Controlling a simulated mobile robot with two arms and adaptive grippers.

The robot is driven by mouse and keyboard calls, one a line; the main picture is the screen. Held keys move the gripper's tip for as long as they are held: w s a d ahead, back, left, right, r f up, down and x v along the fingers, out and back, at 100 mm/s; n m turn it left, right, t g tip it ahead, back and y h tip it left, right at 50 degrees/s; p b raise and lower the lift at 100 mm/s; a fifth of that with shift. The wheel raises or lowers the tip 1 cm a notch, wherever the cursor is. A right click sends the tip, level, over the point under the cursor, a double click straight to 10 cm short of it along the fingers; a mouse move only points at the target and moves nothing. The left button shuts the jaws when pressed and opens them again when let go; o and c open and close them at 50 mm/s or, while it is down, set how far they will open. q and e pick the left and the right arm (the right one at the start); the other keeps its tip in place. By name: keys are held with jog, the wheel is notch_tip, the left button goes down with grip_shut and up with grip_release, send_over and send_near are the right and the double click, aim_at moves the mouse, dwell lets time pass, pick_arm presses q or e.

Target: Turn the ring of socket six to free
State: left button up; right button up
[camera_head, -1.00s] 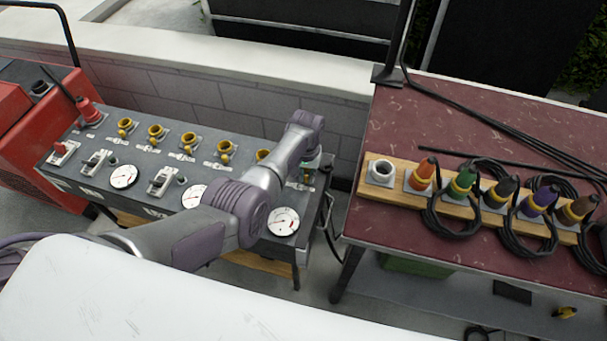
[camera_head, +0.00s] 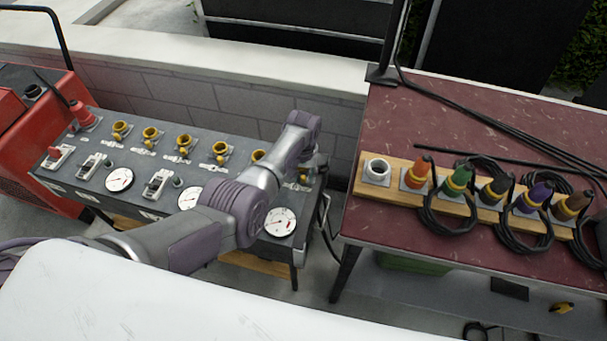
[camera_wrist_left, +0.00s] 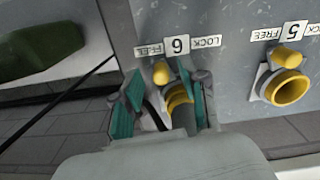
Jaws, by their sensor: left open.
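Socket six has a yellow ring (camera_wrist_left: 179,98) and shows in the left wrist view under its label plate (camera_wrist_left: 178,44). FREE is at the left of the plate and LOCK at the right. The ring's yellow tab (camera_wrist_left: 161,72) sits up and left of the ring, below the FREE end. My left gripper (camera_wrist_left: 163,105) is open, its teal-padded fingers on either side of the ring; I cannot tell whether they touch it. In the head view my left wrist (camera_head: 300,140) largely covers socket six. My right gripper is in neither view.
Socket five (camera_wrist_left: 287,88) is close on the right in the wrist view. A dark cable passes left of the gripper. The panel (camera_head: 135,160) carries gauges and switches. A red table (camera_head: 450,130) at right holds a wooden rack with coloured plugs and coiled cables.

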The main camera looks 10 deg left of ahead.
aim_at(304, 177)
pick_arm(q)
notch_tip(304, 177, up, 12)
dwell(0.6)
dwell(0.4)
